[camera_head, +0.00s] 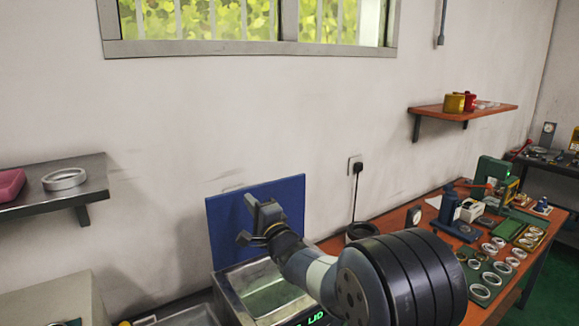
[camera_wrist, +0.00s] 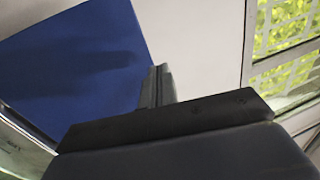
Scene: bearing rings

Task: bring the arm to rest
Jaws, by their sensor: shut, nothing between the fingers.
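My arm reaches up from the lower right in the head view, and my gripper (camera_head: 248,220) is raised in front of the blue panel. The gripper is shut and empty. In the wrist view my gripper (camera_wrist: 158,85) shows as a dark finger shape at the middle, with the blue panel behind it to the left. No ring is at the fingers.
The blue panel (camera_head: 229,217) stands behind a metal basin (camera_head: 238,301). The orange workbench (camera_head: 419,217) on the right holds several bearing rings (camera_head: 479,291) and a green press (camera_head: 493,172). A left shelf (camera_head: 88,163) carries a large ring (camera_head: 64,179). A window (camera_head: 250,47) is above.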

